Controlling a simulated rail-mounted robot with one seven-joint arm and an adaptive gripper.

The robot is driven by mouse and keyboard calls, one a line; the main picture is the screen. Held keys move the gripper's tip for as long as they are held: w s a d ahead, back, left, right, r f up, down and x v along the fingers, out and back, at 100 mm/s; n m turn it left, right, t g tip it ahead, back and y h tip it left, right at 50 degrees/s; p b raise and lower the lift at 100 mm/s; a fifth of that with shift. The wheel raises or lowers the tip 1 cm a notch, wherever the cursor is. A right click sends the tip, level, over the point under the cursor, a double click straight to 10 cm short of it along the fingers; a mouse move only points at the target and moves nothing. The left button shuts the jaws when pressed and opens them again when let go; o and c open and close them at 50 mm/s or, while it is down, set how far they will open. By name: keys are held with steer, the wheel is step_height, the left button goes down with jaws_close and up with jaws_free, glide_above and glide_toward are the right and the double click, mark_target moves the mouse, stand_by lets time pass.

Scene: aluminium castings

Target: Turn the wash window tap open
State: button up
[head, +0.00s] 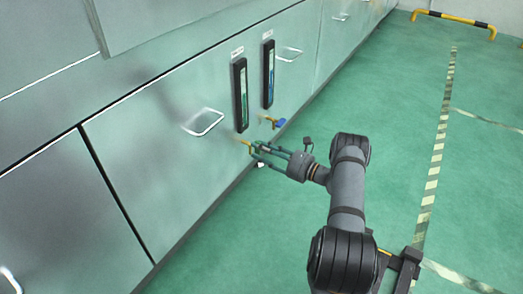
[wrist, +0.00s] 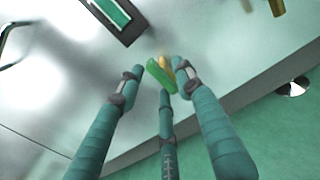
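A tap with a brass body (head: 246,143) sticks out of the cabinet front below the left gauge. In the wrist view its green lever handle (wrist: 160,76) shows with a bit of brass behind it. My gripper (head: 257,153) is at this tap. In the wrist view its teal fingers (wrist: 158,72) stand apart around the green handle, and I see no clear grip on it. A second tap with a blue handle (head: 279,122) sits below the right gauge, apart from my gripper. The labels above the gauges are too small to read.
The left gauge (head: 240,95) and right gauge (head: 268,74) stand upright on the pale cabinet front (head: 150,150). A bar handle (head: 204,122) juts out left of the left gauge. The green floor (head: 400,150) on the right is clear. A yellow-black barrier (head: 455,20) stands far off.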

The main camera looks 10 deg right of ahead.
steer(key=v, duration=1.2)
steer(key=shift+w+a, duration=0.1)
steer(key=x, duration=1.1)
steer(key=shift+w+a, duration=0.25)
steer(key=shift+a, duration=0.05)
